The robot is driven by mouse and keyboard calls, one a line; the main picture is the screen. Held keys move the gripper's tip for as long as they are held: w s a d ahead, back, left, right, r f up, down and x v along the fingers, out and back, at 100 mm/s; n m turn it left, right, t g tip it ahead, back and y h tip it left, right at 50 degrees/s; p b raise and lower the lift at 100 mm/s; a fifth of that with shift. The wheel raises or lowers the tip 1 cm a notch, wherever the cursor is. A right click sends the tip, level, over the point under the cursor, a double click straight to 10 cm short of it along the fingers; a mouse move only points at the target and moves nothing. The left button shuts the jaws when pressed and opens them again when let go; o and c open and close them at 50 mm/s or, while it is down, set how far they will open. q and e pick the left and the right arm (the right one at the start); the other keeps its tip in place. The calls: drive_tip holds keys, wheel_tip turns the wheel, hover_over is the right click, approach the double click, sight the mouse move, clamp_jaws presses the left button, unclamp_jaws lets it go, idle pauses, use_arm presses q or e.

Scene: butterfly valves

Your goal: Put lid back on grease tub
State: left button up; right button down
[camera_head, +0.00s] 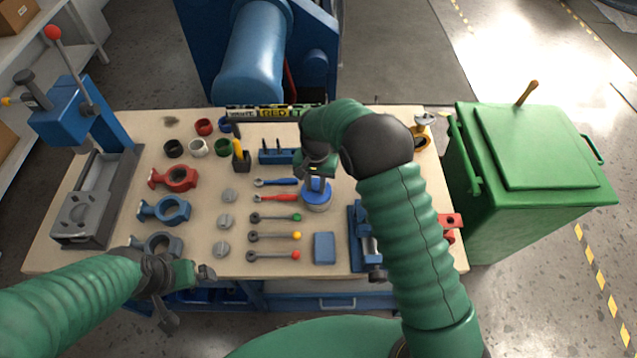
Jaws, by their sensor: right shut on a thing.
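I cannot tell whether the lid is fully seated or slightly tilted on the tub.
The workbench (205,258) holds red and blue valve bodies (173,178), several wrenches (275,218), grey discs and coloured rings. A blue box (324,247) and a blue vise (362,238) lie near the tub. A press (90,190) stands left, a green bin (530,180) right.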

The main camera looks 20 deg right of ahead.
drive_tip(key=shift+a, duration=0.2)
drive_tip(key=shift+d, duration=0.2)
drive_tip(key=shift+d+f, duration=0.2)
idle(0.4)
drive_tip(key=shift+d, duration=0.1)
idle(0.6)
drive_tip(key=c, duration=0.6)
unclamp_jaws()
